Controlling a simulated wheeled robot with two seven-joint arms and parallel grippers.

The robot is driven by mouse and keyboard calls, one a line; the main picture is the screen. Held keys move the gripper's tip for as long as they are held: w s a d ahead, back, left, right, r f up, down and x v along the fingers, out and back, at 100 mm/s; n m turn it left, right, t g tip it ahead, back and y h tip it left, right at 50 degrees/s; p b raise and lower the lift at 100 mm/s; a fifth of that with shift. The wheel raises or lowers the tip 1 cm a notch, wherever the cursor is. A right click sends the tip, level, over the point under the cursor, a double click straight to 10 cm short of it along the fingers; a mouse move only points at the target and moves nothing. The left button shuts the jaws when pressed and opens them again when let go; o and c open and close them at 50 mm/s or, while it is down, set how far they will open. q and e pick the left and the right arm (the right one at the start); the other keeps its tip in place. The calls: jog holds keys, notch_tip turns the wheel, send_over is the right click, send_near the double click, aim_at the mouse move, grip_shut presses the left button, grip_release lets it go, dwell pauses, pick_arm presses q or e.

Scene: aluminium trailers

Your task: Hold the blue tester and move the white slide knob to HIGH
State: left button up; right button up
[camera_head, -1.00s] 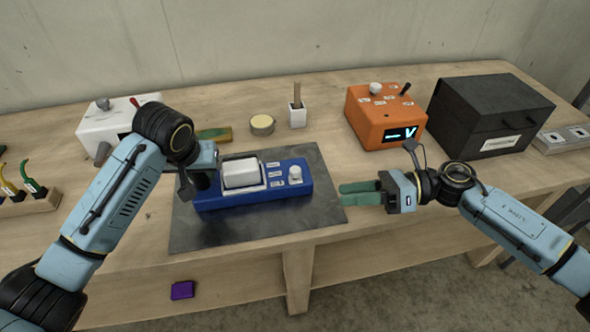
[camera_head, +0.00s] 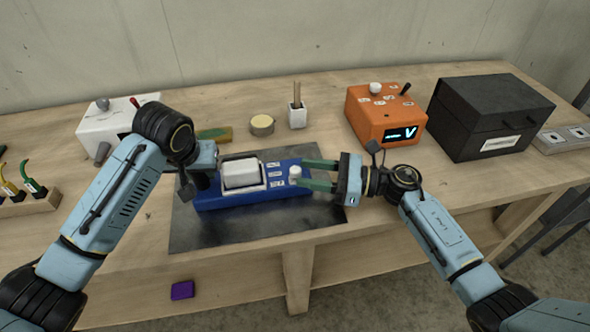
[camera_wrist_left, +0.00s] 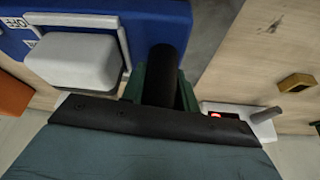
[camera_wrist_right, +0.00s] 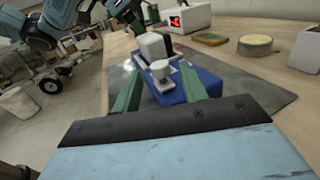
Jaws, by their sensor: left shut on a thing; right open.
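The blue tester (camera_head: 228,201) lies on a dark mat and carries a large white block (camera_head: 241,173). The white slide knob (camera_head: 295,172) is near its right end, beside small white labels too small to read. My left gripper (camera_head: 201,181) is shut on a black upright handle (camera_wrist_left: 165,72) at the tester's left end. My right gripper (camera_head: 307,174) is open at the tester's right end, its green fingers on either side of the knob. The right wrist view shows the knob (camera_wrist_right: 160,69) between the spread fingers; contact cannot be told.
The dark mat (camera_head: 215,236) lies near the table's front edge. An orange meter (camera_head: 372,122) and a black box (camera_head: 485,120) stand at the back right. A round tin (camera_head: 262,124), a white cup (camera_head: 297,118) and a white device (camera_head: 100,125) stand behind the tester.

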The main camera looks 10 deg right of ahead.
aim_at(295, 169)
jog(key=shift+x, duration=1.95)
grip_shut()
